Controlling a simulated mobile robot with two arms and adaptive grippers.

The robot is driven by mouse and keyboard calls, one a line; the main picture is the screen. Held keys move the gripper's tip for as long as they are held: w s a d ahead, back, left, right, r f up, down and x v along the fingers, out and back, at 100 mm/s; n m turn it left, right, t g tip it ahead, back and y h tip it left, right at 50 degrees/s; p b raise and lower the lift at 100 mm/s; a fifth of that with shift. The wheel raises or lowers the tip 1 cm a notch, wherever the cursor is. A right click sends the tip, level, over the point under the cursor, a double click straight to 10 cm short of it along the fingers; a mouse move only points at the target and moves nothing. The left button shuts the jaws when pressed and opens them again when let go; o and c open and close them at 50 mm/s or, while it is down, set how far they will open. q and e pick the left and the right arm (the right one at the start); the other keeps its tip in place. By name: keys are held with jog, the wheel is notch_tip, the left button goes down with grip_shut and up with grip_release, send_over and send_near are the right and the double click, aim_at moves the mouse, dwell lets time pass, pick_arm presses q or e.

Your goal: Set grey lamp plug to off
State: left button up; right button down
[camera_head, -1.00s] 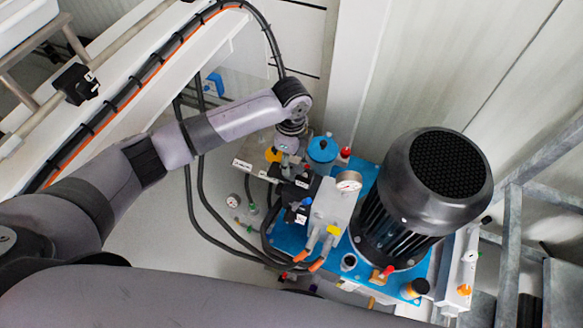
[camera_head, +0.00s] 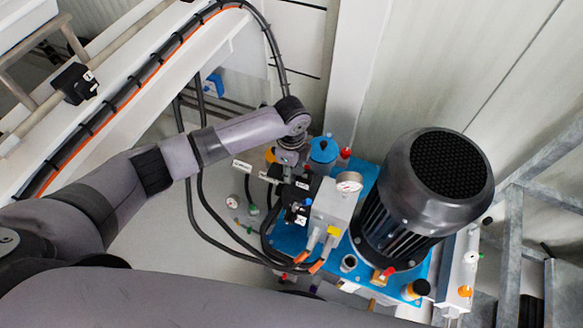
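My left arm reaches in from the left, and its gripper (camera_head: 287,172) points down at the black valve block (camera_head: 300,191) of the blue pump unit. The fingers are small and merge with the dark parts there, so I cannot tell whether they are open or touching anything. I cannot make out the grey lamp plug for certain; small plugs and connectors crowd the valve block, partly behind my gripper. My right gripper is not in view.
A large black motor (camera_head: 420,200) stands right of the valve block. Black hoses (camera_head: 203,215) loop on the left. A metal frame (camera_head: 512,250) stands at the right.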

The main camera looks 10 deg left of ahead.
aim_at(279, 171)
pick_arm(q)
grip_shut()
dwell(0.3)
jog(key=a, duration=0.1)
jog(key=a+p, duration=0.1)
jog(key=a, duration=0.1)
jog(key=shift+w+a+r, duration=0.1)
jog(key=shift+w+a, duration=0.05)
jog(key=shift+w, duration=0.1)
jog(key=shift+w+a, duration=0.1)
jog(key=shift+a, duration=0.15)
jog(key=shift+o, duration=2.1)
grip_release()
jog(key=shift+o, duration=0.3)
